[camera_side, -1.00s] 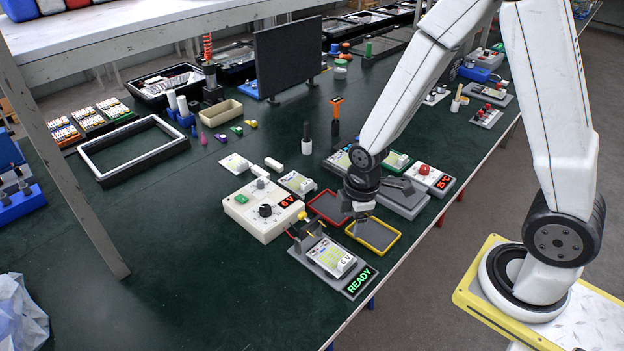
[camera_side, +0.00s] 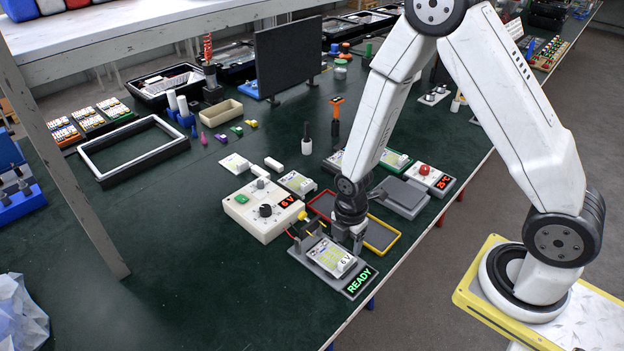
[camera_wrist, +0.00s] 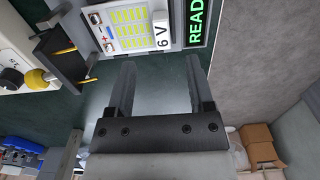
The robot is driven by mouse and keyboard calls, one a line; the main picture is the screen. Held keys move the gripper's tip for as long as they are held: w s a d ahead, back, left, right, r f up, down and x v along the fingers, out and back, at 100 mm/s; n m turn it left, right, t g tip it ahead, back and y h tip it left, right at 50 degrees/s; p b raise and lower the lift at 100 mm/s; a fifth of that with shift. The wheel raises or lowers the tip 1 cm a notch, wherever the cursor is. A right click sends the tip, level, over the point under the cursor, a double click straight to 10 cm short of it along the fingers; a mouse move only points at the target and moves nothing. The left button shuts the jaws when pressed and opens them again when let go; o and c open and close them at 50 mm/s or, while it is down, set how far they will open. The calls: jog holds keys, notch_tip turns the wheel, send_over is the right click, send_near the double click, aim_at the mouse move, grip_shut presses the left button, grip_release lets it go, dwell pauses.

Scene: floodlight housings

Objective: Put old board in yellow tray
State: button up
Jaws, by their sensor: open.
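A white board with yellow-green strips and a 6 V label (camera_side: 331,257) sits on a grey fixture (camera_side: 309,263) with a green READY display (camera_side: 360,281). The board also shows in the wrist view (camera_wrist: 130,30). I cannot tell whether it is the old board. My gripper (camera_side: 353,243) is just beyond the fixture's right side, pointing down, open and empty; its two fingers (camera_wrist: 158,75) show in the wrist view, with the board's edge past their tips. The yellow tray (camera_side: 383,240) is right behind my gripper and partly hidden by it; its visible part looks empty.
A red tray (camera_side: 320,205) lies beside the yellow one. A cream power box (camera_side: 262,210) reading 6 V stands left, with a yellow plug (camera_side: 303,216) near the fixture. A grey-lidded box (camera_side: 405,196) and a 25°C unit (camera_side: 430,180) stand behind.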

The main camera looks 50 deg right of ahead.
aim_at(346, 260)
jog(key=shift+f, duration=0.8)
jog(key=shift+f, duration=0.15)
jog(key=shift+s+f, duration=0.1)
jog(key=shift+f, duration=2.35)
jog(key=shift+c, duration=0.2)
grip_shut()
